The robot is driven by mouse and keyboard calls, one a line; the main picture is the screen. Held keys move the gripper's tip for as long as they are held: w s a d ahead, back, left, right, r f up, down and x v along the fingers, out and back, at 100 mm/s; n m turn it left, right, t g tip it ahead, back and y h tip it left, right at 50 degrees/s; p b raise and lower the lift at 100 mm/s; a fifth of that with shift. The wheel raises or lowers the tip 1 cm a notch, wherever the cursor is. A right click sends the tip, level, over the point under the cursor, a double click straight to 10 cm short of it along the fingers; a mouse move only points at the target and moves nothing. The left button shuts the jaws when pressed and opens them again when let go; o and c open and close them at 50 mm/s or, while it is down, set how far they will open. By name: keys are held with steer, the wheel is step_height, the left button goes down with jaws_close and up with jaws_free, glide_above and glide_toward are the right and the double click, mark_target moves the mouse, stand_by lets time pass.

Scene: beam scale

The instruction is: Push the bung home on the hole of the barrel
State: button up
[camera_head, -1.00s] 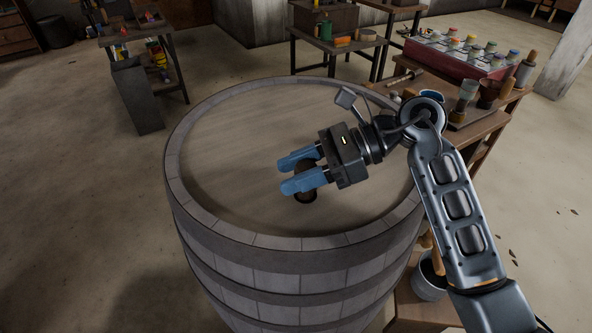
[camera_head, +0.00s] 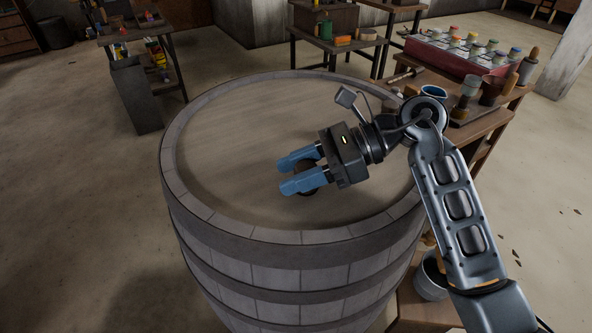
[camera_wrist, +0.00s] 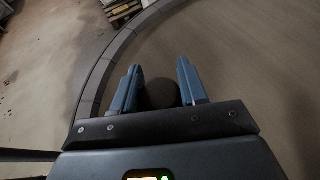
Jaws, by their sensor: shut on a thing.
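The barrel (camera_head: 225,215) stands upright in the head view, with its pale round head (camera_head: 235,135) facing up. My gripper (camera_head: 282,176) is over the right-of-centre part of the barrel head, with its two blue fingers pointing left. It is shut on the dark round bung, which shows between the fingers in the wrist view (camera_wrist: 160,93). In the head view the fingers mostly cover the bung. Contact between bung and barrel cannot be told.
A workbench (camera_head: 480,140) with cups and tools stands behind and right of the barrel, with a red tray of paint jars (camera_head: 465,58) on it. A grey bucket (camera_head: 431,277) is low at right. The left part of the barrel head is clear.

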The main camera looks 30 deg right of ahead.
steer(key=shift+f, duration=0.3)
steer(key=o, duration=1.1)
steer(key=shift+o, duration=0.2)
steer(key=shift+b+v, duration=1.2)
steer(key=shift+v, duration=2.75)
